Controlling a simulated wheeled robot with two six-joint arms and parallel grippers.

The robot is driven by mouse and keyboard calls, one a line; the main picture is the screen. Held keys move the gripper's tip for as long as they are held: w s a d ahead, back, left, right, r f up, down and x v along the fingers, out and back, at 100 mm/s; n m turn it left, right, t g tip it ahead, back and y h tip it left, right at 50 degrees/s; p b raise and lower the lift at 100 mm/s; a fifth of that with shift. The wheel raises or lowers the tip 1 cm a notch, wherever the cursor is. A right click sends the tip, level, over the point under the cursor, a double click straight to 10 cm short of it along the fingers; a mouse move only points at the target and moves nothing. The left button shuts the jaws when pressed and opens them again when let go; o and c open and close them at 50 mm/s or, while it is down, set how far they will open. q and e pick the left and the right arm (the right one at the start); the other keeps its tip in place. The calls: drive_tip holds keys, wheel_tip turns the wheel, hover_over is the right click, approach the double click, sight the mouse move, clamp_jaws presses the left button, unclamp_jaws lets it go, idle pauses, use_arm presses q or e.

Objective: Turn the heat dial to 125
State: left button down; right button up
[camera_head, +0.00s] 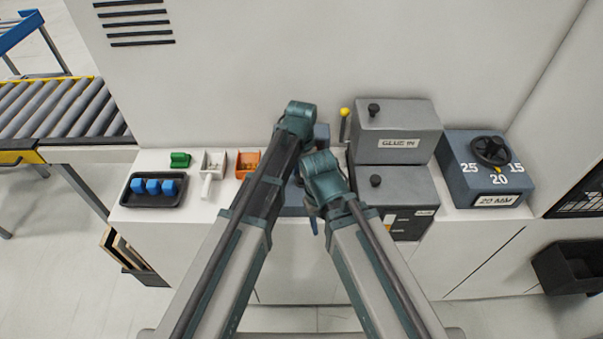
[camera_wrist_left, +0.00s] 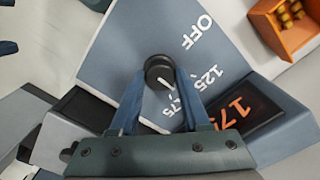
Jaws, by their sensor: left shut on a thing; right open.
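The black heat dial (camera_wrist_left: 160,70) sits on a blue-grey panel marked OFF, 125 and 175 in the left wrist view. Its white pointer line is angled down and right, towards the 175 mark. My left gripper (camera_wrist_left: 160,82) is shut on the dial, with one blue finger on each side. An orange display (camera_wrist_left: 240,112) beside the panel begins with 17; its end is cut off by my gripper. In the head view, my arms hide the dial and most of its box (camera_head: 322,134). My right gripper (camera_head: 313,222) is open and empty in front of the bench.
An orange bin (camera_head: 248,162), a white tray (camera_head: 213,165) and a black tray (camera_head: 138,196) with blue blocks stand left of my arms. A GLUE IN box (camera_head: 396,130) and a 20 MM dial box (camera_head: 487,168) are on the right. My two arms are close together.

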sight(301, 177)
use_arm(q)
drive_tip(key=n, duration=0.5)
drive_tip(key=shift+n, duration=0.4)
idle(0.4)
drive_tip(key=shift+c, duration=1.8)
unclamp_jaws()
drive_tip(key=shift+r, duration=0.1)
wheel_tip(301, 177, up, 14)
drive_tip(key=p, duration=1.3)
drive_tip(key=shift+f+p, duration=0.2)
drive_tip(key=shift+p, duration=0.2)
drive_tip(key=shift+f, duration=0.15)
